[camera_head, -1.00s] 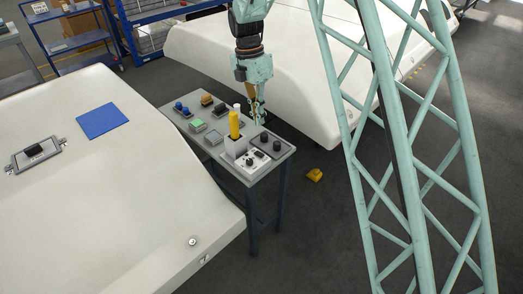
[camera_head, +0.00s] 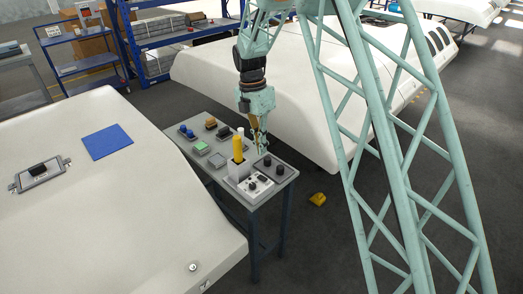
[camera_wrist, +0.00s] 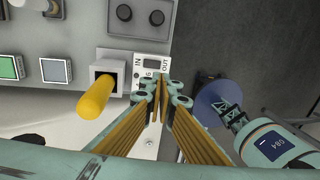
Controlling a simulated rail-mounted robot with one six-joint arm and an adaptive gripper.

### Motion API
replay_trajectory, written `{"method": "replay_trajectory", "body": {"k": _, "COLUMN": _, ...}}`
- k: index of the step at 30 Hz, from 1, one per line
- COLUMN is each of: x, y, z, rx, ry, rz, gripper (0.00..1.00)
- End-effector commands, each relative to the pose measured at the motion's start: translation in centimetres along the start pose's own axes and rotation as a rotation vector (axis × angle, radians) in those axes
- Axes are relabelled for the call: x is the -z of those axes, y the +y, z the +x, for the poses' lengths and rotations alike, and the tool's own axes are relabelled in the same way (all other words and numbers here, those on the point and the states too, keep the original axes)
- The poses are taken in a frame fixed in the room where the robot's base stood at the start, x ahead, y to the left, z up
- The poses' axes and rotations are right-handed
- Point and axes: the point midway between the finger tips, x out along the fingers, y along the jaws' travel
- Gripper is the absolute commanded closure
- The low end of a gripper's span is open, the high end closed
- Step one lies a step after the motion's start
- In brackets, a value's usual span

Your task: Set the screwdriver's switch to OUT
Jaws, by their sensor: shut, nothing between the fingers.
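The yellow screwdriver (camera_head: 238,149) stands upright in a light holder on the small grey table. In the wrist view its yellow handle (camera_wrist: 97,97) leans out of the square holder socket (camera_wrist: 109,66). Beside the socket is a pale switch panel (camera_wrist: 150,62) with an IN label (camera_wrist: 137,65) on its left and an OUT label (camera_wrist: 165,66) on its right. My gripper (camera_head: 262,148) points down over the table, right of the screwdriver. In the wrist view its shut, empty fingertips (camera_wrist: 159,82) lie just below the labels and partly cover the panel. The switch's position cannot be made out.
A panel with two black knobs (camera_wrist: 140,14) lies beside the switch panel. Green (camera_wrist: 9,67) and grey (camera_wrist: 55,70) square buttons are to the left. A large white body (camera_head: 100,200) fills the left foreground.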

Motion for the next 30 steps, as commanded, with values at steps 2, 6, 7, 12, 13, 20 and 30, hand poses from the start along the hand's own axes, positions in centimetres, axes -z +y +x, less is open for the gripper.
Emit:
{"method": "replay_trajectory", "body": {"k": 2, "x": 0.0, "y": -0.1, "z": 0.9, "rx": 0.002, "ry": 0.001, "rz": 0.0, "gripper": 1.0}}
{"method": "replay_trajectory", "body": {"k": 6, "x": 0.0, "y": 0.0, "z": 2.6, "rx": 0.002, "ry": 0.001, "rz": 0.0, "gripper": 1.0}}
{"method": "replay_trajectory", "body": {"k": 7, "x": 0.0, "y": -0.1, "z": 3.0, "rx": 0.003, "ry": 0.001, "rz": 0.0, "gripper": 1.0}}
{"method": "replay_trajectory", "body": {"k": 12, "x": 0.0, "y": -0.1, "z": 5.2, "rx": 0.003, "ry": 0.001, "rz": 0.0, "gripper": 1.0}}
{"method": "replay_trajectory", "body": {"k": 13, "x": 0.0, "y": -0.1, "z": 5.6, "rx": 0.003, "ry": 0.001, "rz": 0.0, "gripper": 1.0}}
{"method": "replay_trajectory", "body": {"k": 20, "x": 0.0, "y": -0.1, "z": 8.6, "rx": 0.002, "ry": 0.001, "rz": 0.001, "gripper": 1.0}}
{"method": "replay_trajectory", "body": {"k": 30, "x": 0.0, "y": -0.1, "z": 11.9, "rx": 0.001, "ry": 0.001, "rz": 0.001, "gripper": 1.0}}
